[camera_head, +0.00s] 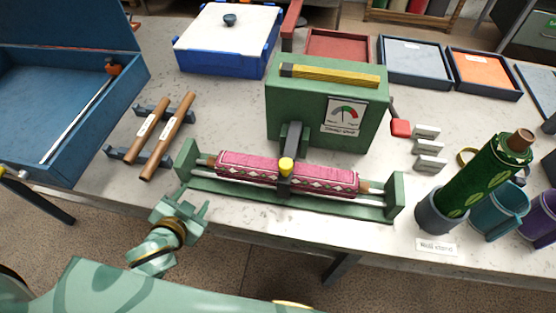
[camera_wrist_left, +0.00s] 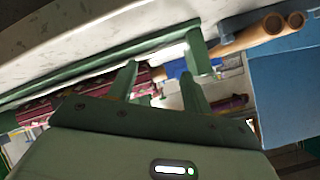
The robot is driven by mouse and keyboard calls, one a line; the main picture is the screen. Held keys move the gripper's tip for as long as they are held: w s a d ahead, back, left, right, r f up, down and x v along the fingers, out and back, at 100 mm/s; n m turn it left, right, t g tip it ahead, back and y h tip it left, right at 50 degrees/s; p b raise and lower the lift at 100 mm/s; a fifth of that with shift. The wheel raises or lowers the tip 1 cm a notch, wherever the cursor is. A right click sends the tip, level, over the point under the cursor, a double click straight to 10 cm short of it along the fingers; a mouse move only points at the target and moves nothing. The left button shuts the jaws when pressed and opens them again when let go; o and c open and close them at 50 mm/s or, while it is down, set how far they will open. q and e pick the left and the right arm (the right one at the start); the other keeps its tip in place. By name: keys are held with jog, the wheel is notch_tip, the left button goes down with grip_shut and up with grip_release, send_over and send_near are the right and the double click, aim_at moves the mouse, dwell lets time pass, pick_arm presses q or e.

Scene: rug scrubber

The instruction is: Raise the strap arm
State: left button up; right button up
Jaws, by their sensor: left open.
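The green rug scrubber (camera_head: 285,92) stands on the table in the middle of the head view, with a dial on its front. A dark strap arm (camera_head: 291,146) with a yellow knob (camera_head: 286,165) comes down from it across a rolled pink rug (camera_head: 240,167). The rug lies in a green cradle (camera_head: 392,196). My left gripper (camera_head: 188,208) is open and empty, in front of the cradle's left end at the table's front edge. The left wrist view shows its two fingers (camera_wrist_left: 160,82) apart, with the pink rug (camera_wrist_left: 60,115) beyond. My right gripper is not in view.
Two wooden rollers (camera_head: 168,135) lie on a rack left of the cradle, beside an open blue box (camera_head: 60,110). A red lever (camera_head: 400,127) sits right of the scrubber.

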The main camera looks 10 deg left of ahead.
pick_arm(q)
jog(key=d+r+m+t+h, duration=0.2)
jog(key=d+r+t+h, duration=0.1)
jog(key=d+r+h, duration=0.4)
jog(key=m+g+h, duration=0.1)
jog(key=g+h, duration=0.1)
jog(key=h, duration=0.5)
send_near(286, 165)
jog(key=x, duration=0.7)
jog(key=f+x, duration=0.1)
jog(key=x, duration=0.2)
jog(key=shift+w+p, duration=0.3)
jog(key=shift+a, duration=0.1)
